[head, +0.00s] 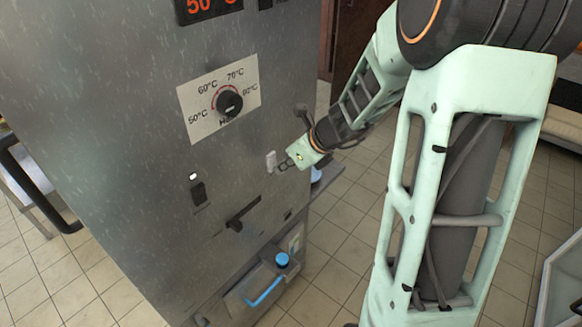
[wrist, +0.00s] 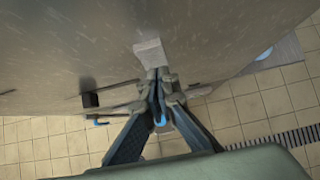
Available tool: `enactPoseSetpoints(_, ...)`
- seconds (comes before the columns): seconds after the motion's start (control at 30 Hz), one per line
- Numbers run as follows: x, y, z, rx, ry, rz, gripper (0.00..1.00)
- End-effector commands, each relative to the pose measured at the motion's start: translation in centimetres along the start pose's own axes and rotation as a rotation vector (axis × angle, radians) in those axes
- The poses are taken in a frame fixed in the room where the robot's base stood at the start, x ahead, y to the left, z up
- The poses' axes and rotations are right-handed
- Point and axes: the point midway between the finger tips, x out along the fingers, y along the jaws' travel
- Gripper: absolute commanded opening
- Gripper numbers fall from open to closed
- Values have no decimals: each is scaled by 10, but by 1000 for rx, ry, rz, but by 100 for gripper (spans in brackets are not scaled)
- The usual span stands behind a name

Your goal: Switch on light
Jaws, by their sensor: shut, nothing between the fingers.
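A tall grey metal cabinet (head: 120,130) fills the left of the head view. A small pale switch plate (head: 271,161) sits on its front near the right edge; it also shows in the wrist view (wrist: 150,53). A black rocker switch (head: 199,193) with a small white lit spot (head: 193,176) above it is further left. Neither is labelled as the light. My gripper (head: 283,167) is shut and empty, its fingertips just right of the pale plate. In the wrist view the fingertips (wrist: 159,76) are right by the plate's lower edge; whether they touch it I cannot tell.
A dial (head: 229,103) marked in temperatures is above the switches. A black lever (head: 243,211) juts out below. A unit with a blue knob (head: 282,260) and blue handle (head: 264,291) stands lower down. Tiled floor (head: 340,220) is open to the right.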

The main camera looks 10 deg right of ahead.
Motion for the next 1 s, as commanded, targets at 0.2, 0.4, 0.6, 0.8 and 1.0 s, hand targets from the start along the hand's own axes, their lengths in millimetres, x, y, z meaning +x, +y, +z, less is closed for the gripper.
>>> enactPoseSetpoints(0.2,1,0,2,0,-1,-1,0)
enactPoseSetpoints(0.4,3,0,2,0,0,0,0)
enactPoseSetpoints(0.6,7,-1,4,2,-6,-1,0)
enactPoseSetpoints(0.8,5,0,6,1,-6,-1,0)
enactPoseSetpoints(1.0,-3,0,12,0,-6,0,0)
